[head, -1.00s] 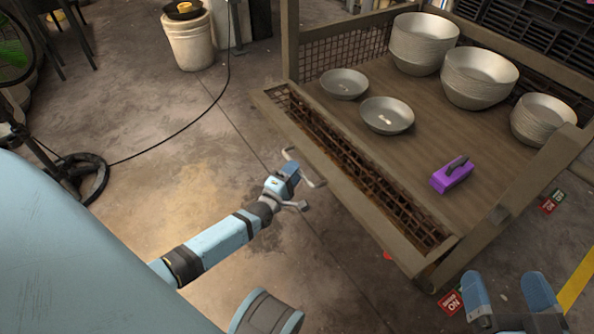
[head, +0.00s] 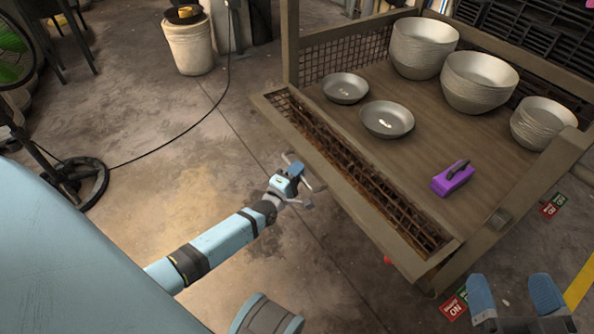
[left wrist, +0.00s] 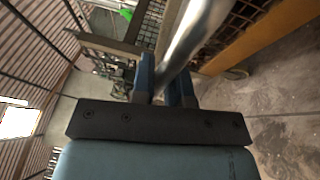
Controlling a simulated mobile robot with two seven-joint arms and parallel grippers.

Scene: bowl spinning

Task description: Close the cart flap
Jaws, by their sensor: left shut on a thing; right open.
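The cart flap is a wooden-framed mesh panel (head: 343,183) along the cart's near-left side. It stands tilted outward, and its top rail is apart from the cart bed. A metal bar handle (head: 287,157) sits on its outer face. My left gripper (head: 297,181) is at this handle and shut on it. In the left wrist view the grey handle bar (left wrist: 190,38) passes between the blue fingers, and part of the flap (left wrist: 250,42) shows at the right. My right gripper (head: 516,293) is open and empty, in front of the cart's near corner.
The cart bed (head: 420,155) carries stacks of metal bowls (head: 480,82), two single bowls (head: 386,120) and a purple tool (head: 453,179). A white bucket (head: 189,45) and a cable stand at the back left. The floor left of the flap is clear.

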